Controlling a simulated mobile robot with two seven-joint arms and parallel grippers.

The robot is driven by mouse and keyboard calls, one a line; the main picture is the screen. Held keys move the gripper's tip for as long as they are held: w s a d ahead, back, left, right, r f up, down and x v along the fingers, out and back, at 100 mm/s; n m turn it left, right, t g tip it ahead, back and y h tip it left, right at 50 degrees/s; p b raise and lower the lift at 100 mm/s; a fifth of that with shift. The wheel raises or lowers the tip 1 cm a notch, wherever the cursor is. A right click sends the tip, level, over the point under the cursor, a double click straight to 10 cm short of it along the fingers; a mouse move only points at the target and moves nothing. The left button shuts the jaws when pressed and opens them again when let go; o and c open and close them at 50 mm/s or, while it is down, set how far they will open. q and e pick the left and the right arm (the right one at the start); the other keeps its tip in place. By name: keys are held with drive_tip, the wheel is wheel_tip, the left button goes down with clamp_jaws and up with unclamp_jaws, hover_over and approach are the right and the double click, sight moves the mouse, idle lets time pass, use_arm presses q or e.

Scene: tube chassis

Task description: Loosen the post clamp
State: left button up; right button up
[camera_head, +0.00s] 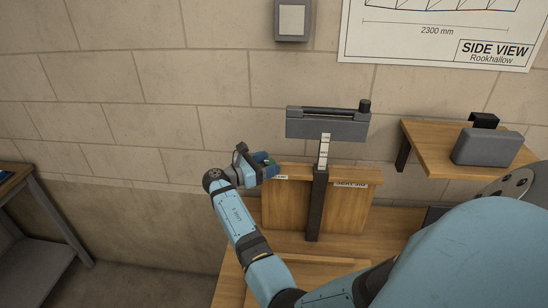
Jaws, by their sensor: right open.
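A dark upright post (316,208) stands on the wooden bench, with a pale marked scale strip (324,152) at its top. A grey block (322,129) with a dark bar and a dark knob (364,105) sits across the top of the post. I cannot tell which part is the post clamp. My right gripper (266,166) is open, left of the post and apart from it, near the top left corner of a wooden board. Small blue and green parts show at its jaws; I cannot tell whether they belong to it. My left gripper is out of view.
The wooden board (284,208) with a partly hidden label stands behind the post. A wooden shelf (432,150) at right holds a grey case (487,147). My right arm covers the lower right.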

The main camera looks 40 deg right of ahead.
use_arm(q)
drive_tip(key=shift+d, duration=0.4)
use_arm(e)
drive_tip(key=shift+s+d, duration=0.1)
drive_tip(key=shift+d, duration=0.15)
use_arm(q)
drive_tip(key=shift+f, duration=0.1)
use_arm(e)
drive_tip(key=c, duration=0.9)
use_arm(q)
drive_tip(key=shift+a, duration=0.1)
